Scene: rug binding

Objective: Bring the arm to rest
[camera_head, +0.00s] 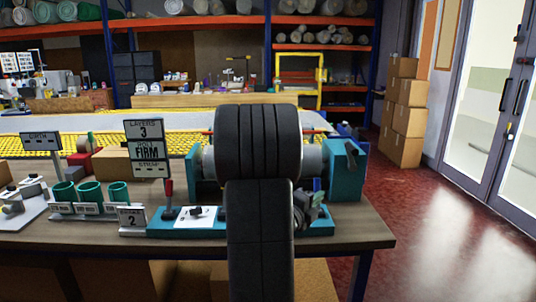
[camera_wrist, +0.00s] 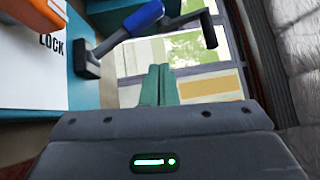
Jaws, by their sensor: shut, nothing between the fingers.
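My gripper (camera_wrist: 158,86) shows in the wrist view as two teal fingers pressed together, with nothing between them. In the head view my dark arm stands upright in the middle and hides the gripper. A teal machine (camera_head: 347,168) sits on the table behind my arm, with a grey roll (camera_head: 310,157) across it. In the wrist view, a black crank with a blue handle (camera_wrist: 143,17) is close to the left of the fingertips. A white panel lettered LOCK (camera_wrist: 25,70) is farther left. A pale textured surface (camera_wrist: 299,45) fills the right edge.
The wooden table (camera_head: 350,230) carries several teal cups (camera_head: 90,192), a sign reading FIRM (camera_head: 148,151), a red-handled lever (camera_head: 168,193) and a card with 2 (camera_head: 132,218). Stacked cardboard boxes (camera_head: 404,110) and glass doors (camera_head: 490,110) stand right. Red floor (camera_head: 440,230) is clear there.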

